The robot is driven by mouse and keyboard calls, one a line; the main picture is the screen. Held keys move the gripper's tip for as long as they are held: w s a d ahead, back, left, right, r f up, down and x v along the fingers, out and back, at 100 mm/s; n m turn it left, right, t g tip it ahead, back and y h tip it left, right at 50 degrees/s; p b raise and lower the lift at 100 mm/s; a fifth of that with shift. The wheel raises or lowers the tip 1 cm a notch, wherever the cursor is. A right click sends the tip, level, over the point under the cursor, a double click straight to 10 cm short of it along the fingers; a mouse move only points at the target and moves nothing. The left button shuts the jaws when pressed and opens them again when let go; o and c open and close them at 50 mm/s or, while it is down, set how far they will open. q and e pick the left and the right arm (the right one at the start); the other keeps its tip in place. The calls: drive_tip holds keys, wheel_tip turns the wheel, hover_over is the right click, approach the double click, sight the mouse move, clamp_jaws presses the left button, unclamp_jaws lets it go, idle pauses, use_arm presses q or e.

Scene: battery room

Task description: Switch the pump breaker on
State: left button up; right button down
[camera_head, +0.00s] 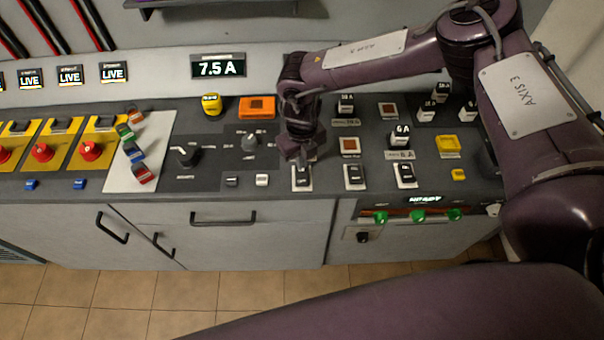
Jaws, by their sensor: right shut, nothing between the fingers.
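My right gripper (300,157) points down over the sloped dark panel, shut and empty. Its fingertips are just above or touching the leftmost of three black-and-white breaker switches (302,179) near the panel's front edge; I cannot tell which. The middle breaker (354,176) and the right breaker (405,174) stand to its right. Their labels are too small to read, so I cannot tell which is the pump breaker. The gripper partly hides the top of the leftmost breaker. My left gripper is not in view.
A display (217,67) reads 7.5 A. Nearby are a black rotary knob (187,155), a grey knob (250,142), an orange block (257,107) and a yellow button (449,145). Green-knobbed controls (418,215) sit below the front edge. Red knobs (42,153) are at left.

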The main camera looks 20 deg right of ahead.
drive_tip(key=shift+f+b, duration=0.55)
drive_tip(key=shift+f, duration=0.3)
drive_tip(key=shift+r, duration=0.2)
drive_tip(key=shift+r+p, duration=2.75)
drive_tip(key=shift+r, duration=0.7)
drive_tip(key=shift+f, duration=0.1)
